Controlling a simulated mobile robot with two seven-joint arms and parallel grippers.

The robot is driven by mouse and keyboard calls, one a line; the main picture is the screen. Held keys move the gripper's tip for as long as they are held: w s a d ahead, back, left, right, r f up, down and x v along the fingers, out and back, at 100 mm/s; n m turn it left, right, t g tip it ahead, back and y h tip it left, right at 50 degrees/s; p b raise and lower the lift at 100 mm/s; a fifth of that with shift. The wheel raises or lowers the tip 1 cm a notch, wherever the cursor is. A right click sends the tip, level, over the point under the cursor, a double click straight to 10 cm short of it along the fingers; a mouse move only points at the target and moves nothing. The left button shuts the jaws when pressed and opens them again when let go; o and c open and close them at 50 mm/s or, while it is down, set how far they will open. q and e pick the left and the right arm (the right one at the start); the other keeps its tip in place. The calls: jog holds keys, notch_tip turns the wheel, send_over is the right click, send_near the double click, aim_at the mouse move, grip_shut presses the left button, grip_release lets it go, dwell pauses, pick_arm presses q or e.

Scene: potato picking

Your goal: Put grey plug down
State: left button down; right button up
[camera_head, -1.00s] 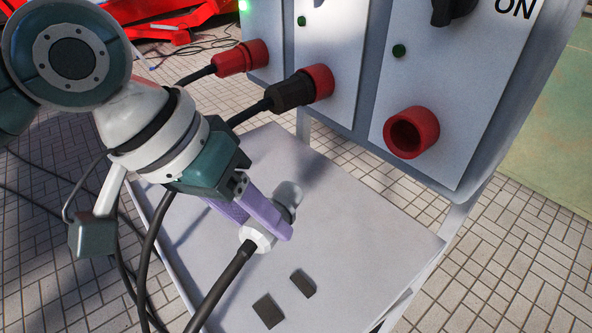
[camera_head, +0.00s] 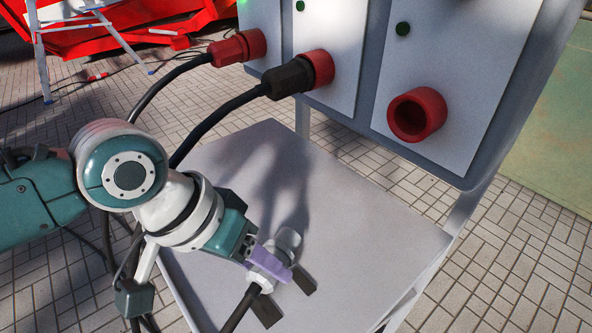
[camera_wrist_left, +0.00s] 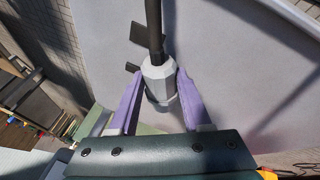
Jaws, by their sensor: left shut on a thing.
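The grey plug (camera_head: 287,240) with its black cable (camera_head: 240,309) is between the purple fingers of my left gripper (camera_head: 271,264). It also shows in the left wrist view (camera_wrist_left: 160,82), with one finger on each side and the cable running away from the gripper. My left gripper is shut on it, low over the light grey table (camera_head: 345,215). I cannot tell whether the plug touches the table. Two dark pads (camera_head: 265,311) on the table are beside and partly behind the plug and cable. My right gripper is not in view.
A grey cabinet (camera_head: 455,80) stands behind the table, with an empty red socket (camera_head: 417,114). A red plug (camera_head: 237,48) and a black plug (camera_head: 290,77) sit in other sockets, their cables hanging left. The table's middle and right are clear.

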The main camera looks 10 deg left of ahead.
pick_arm(q)
jog(key=c, duration=0.6)
grip_release()
jog(key=shift+f, duration=0.1)
jog(key=p+v, duration=0.4)
jog(key=v, duration=0.8)
jog(key=s+d+m, duration=0.1)
jog(key=s+d, duration=0.2)
jog(key=s, duration=0.3)
jog(key=s+a+y, duration=0.2)
jog(key=s+a, duration=0.1)
jog(key=s, duration=0.1)
jog(key=s+a+n+y, duration=0.1)
jog(key=s+a+y, duration=0.1)
jog(key=s+a, duration=0.1)
jog(key=shift+s+a+t, duration=0.4)
jog(key=shift+a, duration=0.05)
